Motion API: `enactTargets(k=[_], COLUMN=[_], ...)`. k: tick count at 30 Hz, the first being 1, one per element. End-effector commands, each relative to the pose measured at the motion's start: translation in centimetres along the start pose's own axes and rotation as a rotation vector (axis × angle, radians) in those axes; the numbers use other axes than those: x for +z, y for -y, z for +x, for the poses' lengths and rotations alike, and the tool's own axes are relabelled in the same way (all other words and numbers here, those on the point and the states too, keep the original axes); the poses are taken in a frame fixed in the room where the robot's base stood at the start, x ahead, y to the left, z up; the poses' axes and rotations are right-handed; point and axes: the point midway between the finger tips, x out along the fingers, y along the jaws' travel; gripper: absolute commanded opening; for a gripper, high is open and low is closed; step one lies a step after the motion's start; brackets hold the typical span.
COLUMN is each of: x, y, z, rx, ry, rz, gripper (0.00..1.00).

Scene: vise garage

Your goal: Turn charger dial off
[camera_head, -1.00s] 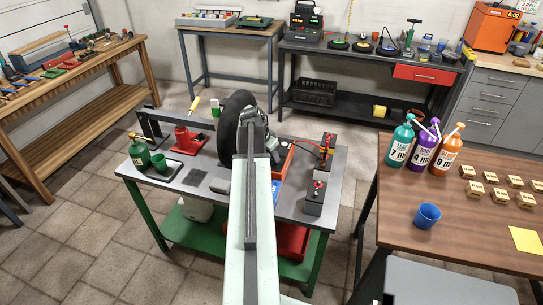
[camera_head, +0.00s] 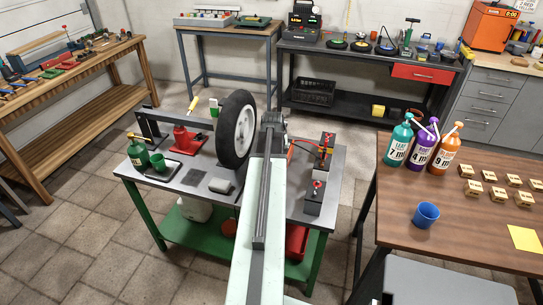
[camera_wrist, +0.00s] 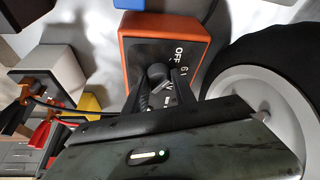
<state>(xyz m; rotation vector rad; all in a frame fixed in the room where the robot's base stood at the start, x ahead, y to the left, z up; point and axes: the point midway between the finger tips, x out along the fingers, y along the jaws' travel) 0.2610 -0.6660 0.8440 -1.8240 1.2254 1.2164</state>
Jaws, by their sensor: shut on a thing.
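The charger (camera_wrist: 135,45) is an orange box with a dark face in the wrist view, marked "OFF" and "6". Its dark round dial (camera_wrist: 156,71) sits on that face. My gripper (camera_wrist: 160,82) is shut on the dial, with a dark finger on each side of it. The dial's exact pointing is hard to make out, as the fingers and the wrist housing cover part of the face. In the head view my arm hides nearly all of the charger, and the dial does not show.
A wheel with a black tyre (camera_head: 237,130) stands close left of my arm; it fills the right of the wrist view (camera_wrist: 265,65). Batteries (camera_head: 315,197) with cables stand at the bench's right. Red jack (camera_head: 186,140) and green can (camera_head: 138,153) are at left.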

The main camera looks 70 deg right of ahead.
Motion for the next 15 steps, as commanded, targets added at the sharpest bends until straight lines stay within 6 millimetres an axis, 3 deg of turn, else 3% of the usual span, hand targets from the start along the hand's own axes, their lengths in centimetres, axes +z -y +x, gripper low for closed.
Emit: enactTargets(k=[15], x=[0.14], y=[-0.08], z=[0.01], rx=[-0.030], ry=[0.004], rz=[-0.073], gripper=[0.00])
